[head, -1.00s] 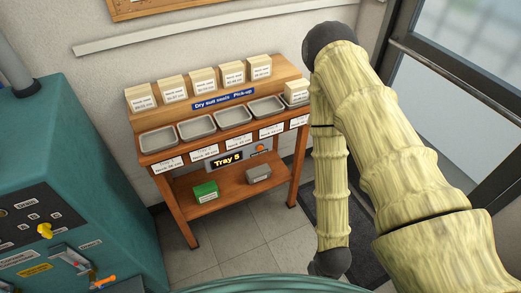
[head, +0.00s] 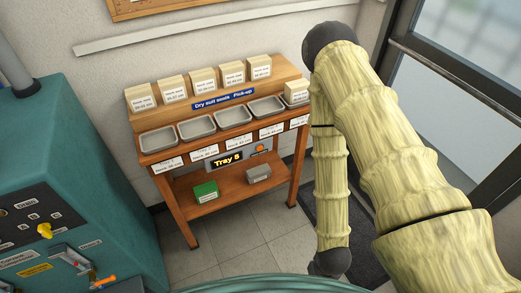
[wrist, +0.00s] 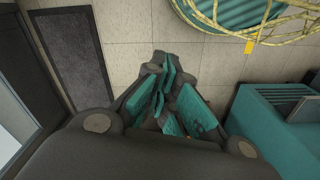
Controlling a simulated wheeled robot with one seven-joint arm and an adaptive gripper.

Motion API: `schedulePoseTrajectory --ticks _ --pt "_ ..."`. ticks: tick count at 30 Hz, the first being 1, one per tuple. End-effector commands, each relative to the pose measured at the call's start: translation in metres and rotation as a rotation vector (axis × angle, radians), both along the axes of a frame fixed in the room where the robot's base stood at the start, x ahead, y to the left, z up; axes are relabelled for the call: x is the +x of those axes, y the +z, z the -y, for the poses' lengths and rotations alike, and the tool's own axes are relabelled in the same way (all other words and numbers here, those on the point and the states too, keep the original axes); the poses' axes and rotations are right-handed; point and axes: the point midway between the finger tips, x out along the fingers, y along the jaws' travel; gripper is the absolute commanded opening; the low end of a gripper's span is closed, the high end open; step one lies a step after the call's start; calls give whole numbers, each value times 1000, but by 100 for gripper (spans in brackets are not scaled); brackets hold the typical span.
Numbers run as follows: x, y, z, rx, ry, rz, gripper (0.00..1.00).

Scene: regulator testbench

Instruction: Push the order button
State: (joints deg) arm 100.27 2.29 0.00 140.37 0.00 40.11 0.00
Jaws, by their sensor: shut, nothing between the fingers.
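A small orange button (head: 260,148) sits at the right end of the grey display unit (head: 227,160) under the upper shelf of the wooden pick-up stand. I take it for the order button; its label is too small to read. The display shows yellow "Tray" text with a number I cannot read for sure. My gripper (wrist: 165,90) shows in the wrist view, its dark fingers with teal pads closed together and empty, above the tiled floor. It is apart from the stand, which is not in the wrist view. In the head view my arm fills the right side and the gripper is hidden.
The wooden stand (head: 183,190) carries a row of metal trays (head: 195,128) and seal boxes (head: 202,80). A green box (head: 205,191) and a grey box (head: 258,174) sit on its lower shelf. A teal machine (head: 85,120) stands at left, a glass door at right.

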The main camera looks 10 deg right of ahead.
Motion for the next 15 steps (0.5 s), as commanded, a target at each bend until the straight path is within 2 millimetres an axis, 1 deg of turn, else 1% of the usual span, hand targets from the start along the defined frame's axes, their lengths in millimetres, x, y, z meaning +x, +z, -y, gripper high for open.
schedulePoseTrajectory --ticks 8,10,13,14,15 --pt "0 0 0 0 1 1 0" --pt "4 -2 0 2 12 9 0" --pt "17 -7 0 10 55 41 0" --pt "24 -10 0 15 77 57 0" --pt "35 -13 1 20 110 84 0"
